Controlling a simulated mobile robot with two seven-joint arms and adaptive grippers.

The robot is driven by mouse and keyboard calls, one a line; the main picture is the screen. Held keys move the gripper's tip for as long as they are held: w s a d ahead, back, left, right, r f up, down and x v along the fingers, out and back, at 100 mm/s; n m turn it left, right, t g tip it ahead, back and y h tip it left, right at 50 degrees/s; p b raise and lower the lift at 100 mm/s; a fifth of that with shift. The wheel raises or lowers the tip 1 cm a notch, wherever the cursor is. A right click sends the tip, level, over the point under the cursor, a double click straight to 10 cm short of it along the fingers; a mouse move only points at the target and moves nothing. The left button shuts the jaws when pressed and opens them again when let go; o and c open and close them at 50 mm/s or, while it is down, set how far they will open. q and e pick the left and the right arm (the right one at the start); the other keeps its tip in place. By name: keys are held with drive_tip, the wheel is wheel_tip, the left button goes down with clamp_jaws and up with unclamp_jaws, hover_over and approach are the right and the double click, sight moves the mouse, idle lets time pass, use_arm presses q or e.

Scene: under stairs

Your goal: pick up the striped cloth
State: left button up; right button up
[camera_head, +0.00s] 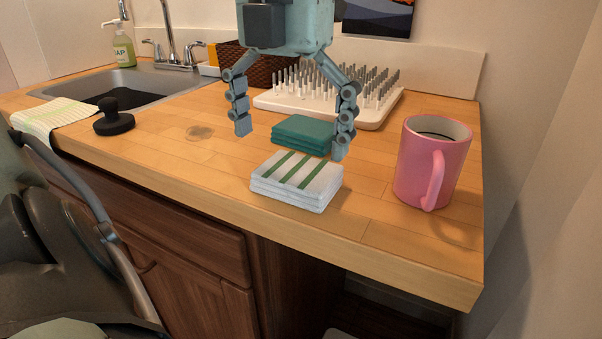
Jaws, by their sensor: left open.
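A folded white cloth with green stripes (297,181) lies near the front edge of the wooden counter. My left gripper (291,138) hangs from the top of the view, open and empty, its two fingers spread wide and pointing down. Its fingertips appear above and behind the folded cloth, the right one close to its back right corner in the picture. I cannot tell the exact height gap. A second striped cloth (54,117), pale with green lines, is draped over the counter's front edge by the sink. My right gripper is not in view.
A folded teal cloth (300,134) lies just behind the white one. A pink mug (416,165) stands to the right. A white pegged rack (371,120) and a wicker basket (258,66) are behind. A black stopper (114,120) and the sink (150,80) are left.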

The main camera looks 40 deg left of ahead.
sight(291, 173)
use_arm(q)
wheel_tip(291, 173, down, 5)
drive_tip(key=shift+d+r, duration=0.15)
drive_tip(key=c, duration=0.9)
drive_tip(key=shift+o, duration=0.2)
drive_tip(key=shift+r, duration=0.15)
